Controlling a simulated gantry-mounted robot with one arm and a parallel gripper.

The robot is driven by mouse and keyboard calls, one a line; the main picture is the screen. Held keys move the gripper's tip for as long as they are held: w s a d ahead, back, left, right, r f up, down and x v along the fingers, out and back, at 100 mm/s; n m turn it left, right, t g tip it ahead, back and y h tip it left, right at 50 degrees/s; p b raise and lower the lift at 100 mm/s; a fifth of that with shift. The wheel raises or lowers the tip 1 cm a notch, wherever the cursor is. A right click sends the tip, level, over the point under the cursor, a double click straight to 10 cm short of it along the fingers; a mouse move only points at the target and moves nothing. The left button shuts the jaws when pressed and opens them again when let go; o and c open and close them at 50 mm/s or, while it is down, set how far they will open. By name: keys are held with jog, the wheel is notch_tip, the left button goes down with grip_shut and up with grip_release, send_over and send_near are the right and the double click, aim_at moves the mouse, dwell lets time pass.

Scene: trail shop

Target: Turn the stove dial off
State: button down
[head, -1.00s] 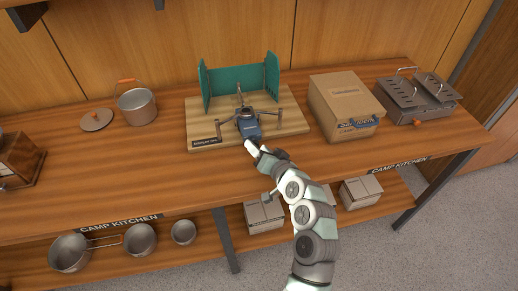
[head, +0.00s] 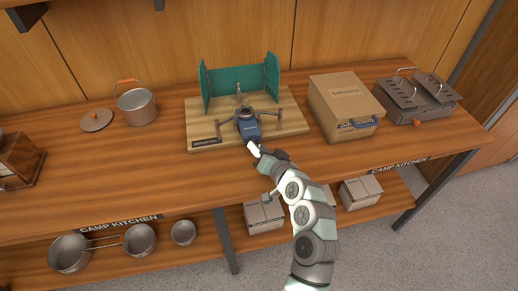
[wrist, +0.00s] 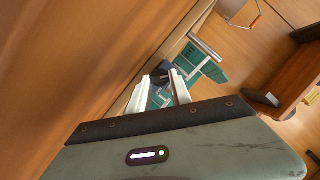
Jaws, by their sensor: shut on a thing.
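The small camp stove (head: 249,129) has a blue body and spread metal legs. It stands on a wooden board (head: 292,124) in front of a green folding windscreen (head: 236,82). My gripper (head: 250,144) reaches the stove's near side from the front. In the wrist view my gripper's pale fingers (wrist: 160,86) are closed around a small dark part, which appears to be the stove dial (wrist: 160,76). The dial's turned position cannot be read. In the head view the fingers hide the dial.
A cardboard box (head: 345,103) and a metal grill (head: 418,97) stand to the right. A pot (head: 137,107) with an orange handle and a round lid (head: 97,120) stand to the left. The front of the wooden counter (head: 130,180) is clear.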

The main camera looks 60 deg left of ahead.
jog(key=shift+s+n+t+b, duration=0.1)
jog(key=shift+n+t+b, duration=0.2)
jog(key=shift+n, duration=0.3)
jog(key=c, duration=1.2)
grip_release()
jog(key=shift+o, duration=0.2)
jog(key=p+v, duration=0.1)
jog(key=v, duration=0.9)
jog(key=shift+d+r+p, duration=0.3)
jog(key=shift+d, duration=0.05)
